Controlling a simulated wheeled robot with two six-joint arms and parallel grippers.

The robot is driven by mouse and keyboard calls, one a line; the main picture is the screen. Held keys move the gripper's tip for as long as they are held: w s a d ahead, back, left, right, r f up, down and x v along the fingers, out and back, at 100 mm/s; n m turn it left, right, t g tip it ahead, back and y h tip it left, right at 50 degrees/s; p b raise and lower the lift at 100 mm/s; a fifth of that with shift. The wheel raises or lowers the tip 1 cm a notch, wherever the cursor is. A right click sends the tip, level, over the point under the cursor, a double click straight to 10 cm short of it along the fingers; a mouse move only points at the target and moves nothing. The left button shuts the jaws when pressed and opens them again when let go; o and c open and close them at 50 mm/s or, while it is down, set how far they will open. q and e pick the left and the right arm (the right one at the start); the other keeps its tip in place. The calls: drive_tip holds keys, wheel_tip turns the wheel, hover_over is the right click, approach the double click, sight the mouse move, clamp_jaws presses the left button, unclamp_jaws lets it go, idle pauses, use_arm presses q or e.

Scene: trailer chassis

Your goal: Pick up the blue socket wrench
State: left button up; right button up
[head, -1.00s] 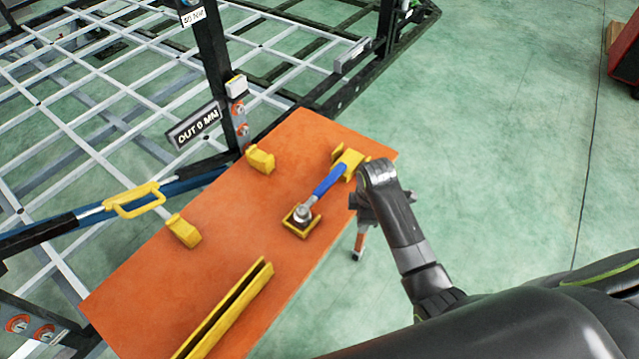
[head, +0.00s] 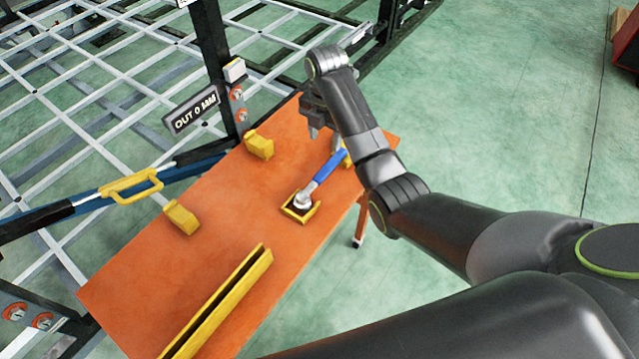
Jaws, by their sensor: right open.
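The blue socket wrench (head: 327,169) lies on the orange table (head: 215,225). Its silver head sits in a yellow holder (head: 299,208), and its blue handle points up and right toward a second yellow holder (head: 347,160), mostly hidden by my arm. My right gripper (head: 324,134) is open above the far right part of the table, near the handle end and apart from the wrench as far as I can see. My left gripper is not in view.
Two yellow blocks (head: 259,145) (head: 182,217) stand along the table's far edge. A long yellow channel (head: 222,305) lies near the front edge.

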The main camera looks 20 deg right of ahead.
sight(322, 173)
wheel_tip(322, 173, down, 9)
drive_tip(key=shift+r, duration=0.1)
drive_tip(key=f, duration=0.4)
drive_tip(key=shift+s+a+f+p, duration=0.2)
drive_tip(key=shift+a+f+p, duration=0.05)
drive_tip(key=shift+a+p, duration=0.1)
drive_tip(key=shift+f, duration=0.45)
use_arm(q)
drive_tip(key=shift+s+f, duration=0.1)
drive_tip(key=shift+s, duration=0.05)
use_arm(e)
clamp_jaws()
